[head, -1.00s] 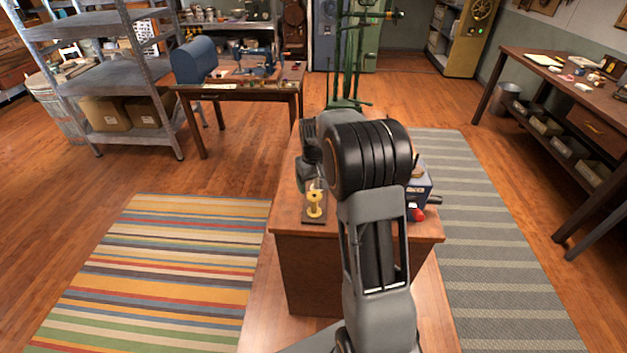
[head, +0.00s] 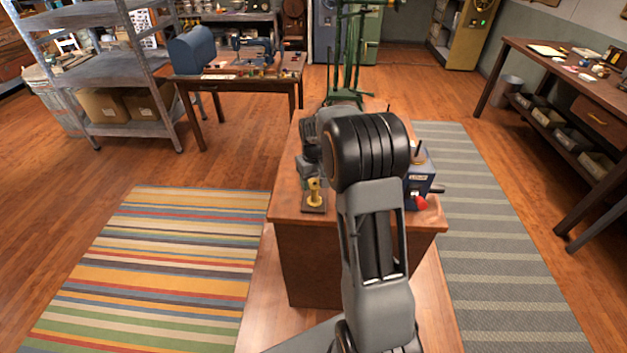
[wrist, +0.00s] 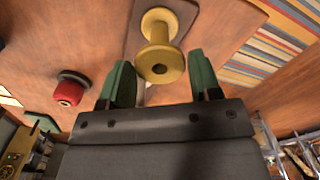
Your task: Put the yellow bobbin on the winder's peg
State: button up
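The yellow bobbin (head: 314,191) stands upright on a small dark board (head: 313,209) at the near left of the wooden cabinet top. In the wrist view the bobbin (wrist: 160,47) shows end-on, between and just past the fingertips. My gripper (wrist: 160,82) has two green fingers spread apart, with a gap on each side of the bobbin. In the head view my arm hides most of the gripper. The blue winder (head: 419,184) stands at the right of the cabinet top, partly behind my arm. A thin dark upright shows on it; I cannot tell if this is its peg.
A red piece (head: 416,202) is by the winder's front; a red cylinder (wrist: 70,90) shows left in the wrist view. A green rack (head: 346,60) stands behind the cabinet. A striped rug (head: 160,265) and a grey rug (head: 480,230) lie on open floor either side.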

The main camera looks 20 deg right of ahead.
jog(key=shift+c, duration=0.7)
notch_tip(320, 180, up, 7)
jog(key=p, duration=0.3)
